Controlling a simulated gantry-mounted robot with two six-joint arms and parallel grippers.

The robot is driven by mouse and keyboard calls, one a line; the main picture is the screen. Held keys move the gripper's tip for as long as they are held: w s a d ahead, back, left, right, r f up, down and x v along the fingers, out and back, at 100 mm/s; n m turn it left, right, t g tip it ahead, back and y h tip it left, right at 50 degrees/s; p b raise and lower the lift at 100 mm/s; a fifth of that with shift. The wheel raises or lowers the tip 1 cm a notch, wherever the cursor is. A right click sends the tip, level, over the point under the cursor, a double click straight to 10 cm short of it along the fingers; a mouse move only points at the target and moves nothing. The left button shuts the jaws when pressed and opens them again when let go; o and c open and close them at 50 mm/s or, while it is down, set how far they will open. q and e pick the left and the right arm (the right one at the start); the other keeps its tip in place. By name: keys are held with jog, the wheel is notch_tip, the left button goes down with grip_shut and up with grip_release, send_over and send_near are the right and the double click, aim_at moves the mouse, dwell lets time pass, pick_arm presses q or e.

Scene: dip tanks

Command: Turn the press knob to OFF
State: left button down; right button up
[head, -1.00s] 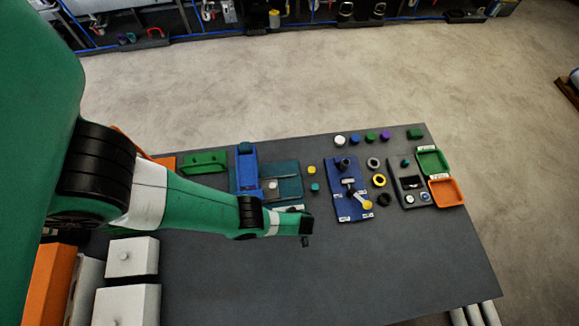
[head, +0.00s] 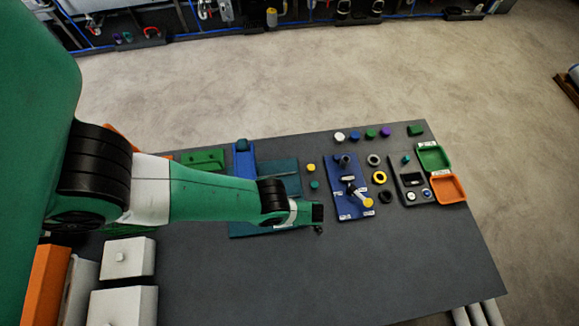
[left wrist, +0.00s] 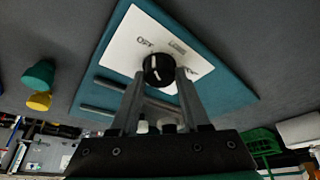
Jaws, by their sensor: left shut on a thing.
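The press knob (left wrist: 158,69) is black and round with a white pointer line, on a white label plate (left wrist: 122,50) fixed to a teal board (left wrist: 222,92). The printed word OFF is up and left of the knob in the left wrist view. Another label is at upper right, too small to read. The pointer stands near upright in that view, and I cannot tell which label it marks. My left gripper (left wrist: 160,76) has its two fingers on either side of the knob, shut on it. In the head view my left gripper (head: 318,228) hides the knob. My right gripper is not in view.
A yellow cap (head: 311,168) and a teal cap (head: 314,184) stand right of the teal board. Further right are a blue board (head: 345,210) with a lever, several rings, and green (head: 433,158) and orange (head: 447,189) trays. The table's front right is clear.

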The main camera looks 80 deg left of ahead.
pick_arm(q)
jog(key=shift+n, duration=0.3)
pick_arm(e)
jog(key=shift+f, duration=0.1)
pick_arm(q)
jog(key=shift+c, duration=1.9)
grip_release()
jog(key=shift+w+r+p, duration=0.1)
jog(key=shift+r+p, duration=0.4)
jog(key=shift+r, duration=0.1)
jog(key=p+v, duration=0.5)
jog(key=v, duration=0.1)
jog(key=shift+w+d+r+p, duration=0.15)
jog(key=shift+w+d+p, duration=0.1)
jog(key=shift+w+p, duration=0.05)
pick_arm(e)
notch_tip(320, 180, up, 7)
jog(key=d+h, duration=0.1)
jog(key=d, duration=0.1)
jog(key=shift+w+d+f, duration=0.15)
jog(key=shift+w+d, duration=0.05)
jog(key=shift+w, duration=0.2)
